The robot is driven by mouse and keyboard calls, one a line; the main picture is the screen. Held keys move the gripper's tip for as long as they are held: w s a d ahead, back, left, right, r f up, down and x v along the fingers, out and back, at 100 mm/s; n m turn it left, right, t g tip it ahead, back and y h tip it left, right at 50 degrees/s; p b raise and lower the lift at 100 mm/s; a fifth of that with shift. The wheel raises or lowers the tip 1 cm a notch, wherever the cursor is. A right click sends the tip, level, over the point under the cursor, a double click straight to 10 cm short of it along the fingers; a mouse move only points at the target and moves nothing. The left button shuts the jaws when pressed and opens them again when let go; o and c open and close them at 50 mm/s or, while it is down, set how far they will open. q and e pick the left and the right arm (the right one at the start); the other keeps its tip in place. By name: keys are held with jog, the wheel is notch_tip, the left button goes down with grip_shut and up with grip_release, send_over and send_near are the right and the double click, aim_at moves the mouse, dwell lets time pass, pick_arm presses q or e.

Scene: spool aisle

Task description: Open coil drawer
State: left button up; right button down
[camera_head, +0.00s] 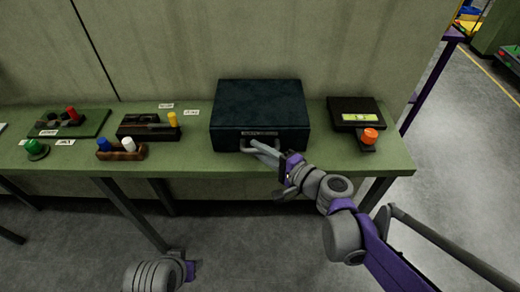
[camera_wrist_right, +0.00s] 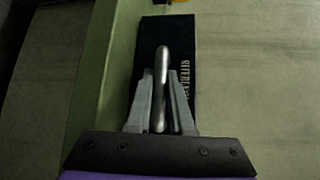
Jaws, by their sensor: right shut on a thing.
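The coil drawer is a dark teal box (camera_head: 260,110) standing on the green table, with a label strip and a metal handle (camera_head: 246,147) on its front. It looks closed. My right gripper (camera_head: 258,147) reaches the handle from the front right. In the right wrist view the two fingers (camera_wrist_right: 161,105) lie on either side of the metal handle bar (camera_wrist_right: 162,60) and are shut on it. The drawer front (camera_wrist_right: 180,50) with its lettering shows behind. My left gripper is not in view; only part of my left arm shows at the bottom.
The green table (camera_head: 200,135) runs along the wall. To the left are a block with a yellow peg (camera_head: 172,119), a rack with blue and white pegs (camera_head: 122,150) and a green knob (camera_head: 36,147). To the right is a black device with an orange knob (camera_head: 369,135).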

pick_arm(q)
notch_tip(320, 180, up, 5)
jog(key=p, duration=0.4)
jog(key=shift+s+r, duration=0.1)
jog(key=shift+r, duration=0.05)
pick_arm(e)
jog(key=s, duration=1.5)
jog(key=shift+s, duration=0.15)
jog(key=c, duration=0.8)
grip_release()
